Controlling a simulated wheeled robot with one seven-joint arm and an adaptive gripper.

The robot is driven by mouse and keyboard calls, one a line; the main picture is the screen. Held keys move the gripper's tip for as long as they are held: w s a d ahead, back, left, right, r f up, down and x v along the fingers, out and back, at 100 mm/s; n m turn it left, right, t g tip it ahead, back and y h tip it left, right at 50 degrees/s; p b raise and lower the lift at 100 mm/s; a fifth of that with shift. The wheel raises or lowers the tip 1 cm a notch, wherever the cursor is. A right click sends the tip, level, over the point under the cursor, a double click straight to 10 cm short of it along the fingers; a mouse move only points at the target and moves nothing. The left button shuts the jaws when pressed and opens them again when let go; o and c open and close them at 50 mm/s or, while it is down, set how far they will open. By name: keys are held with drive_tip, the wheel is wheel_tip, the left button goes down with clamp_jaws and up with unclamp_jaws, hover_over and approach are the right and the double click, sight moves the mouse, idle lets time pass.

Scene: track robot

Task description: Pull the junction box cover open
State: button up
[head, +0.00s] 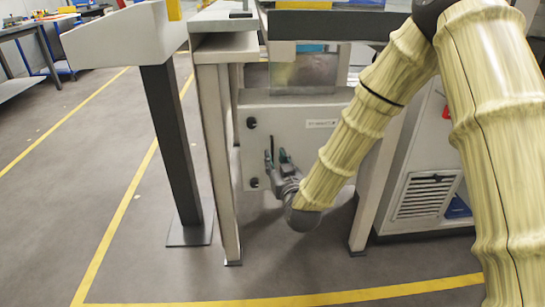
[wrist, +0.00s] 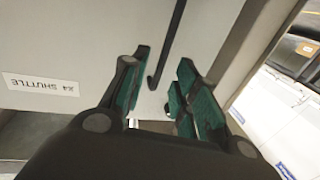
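The junction box cover (head: 303,150) is a pale grey upright panel low under the track frame. It looks flush with its box. Its thin dark handle (head: 271,147) is near the left side, and the handle's hooked end also shows in the wrist view (wrist: 166,48). My gripper (head: 278,160) is in front of the cover at the handle. In the wrist view my gripper (wrist: 162,72) is open, with teal-padded fingers apart on either side of the handle and visible gaps. The cover's "X4 SHUTTLE" label (wrist: 41,85) appears upside down there.
Two black knobs (head: 251,122) sit on the cover's left edge. A pale frame leg (head: 218,160) stands just left of the box, and another leg (head: 374,190) to the right. A vented cabinet (head: 425,195) stands further right. Open floor (head: 285,275) lies in front.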

sight(273, 154)
drive_tip(key=shift+w+a+b, duration=0.2)
drive_tip(key=shift+w, duration=0.8)
drive_tip(key=shift+w+a+b, duration=0.15)
drive_tip(key=shift+w+b, duration=0.05)
drive_tip(key=shift+w, duration=0.75)
clamp_jaws()
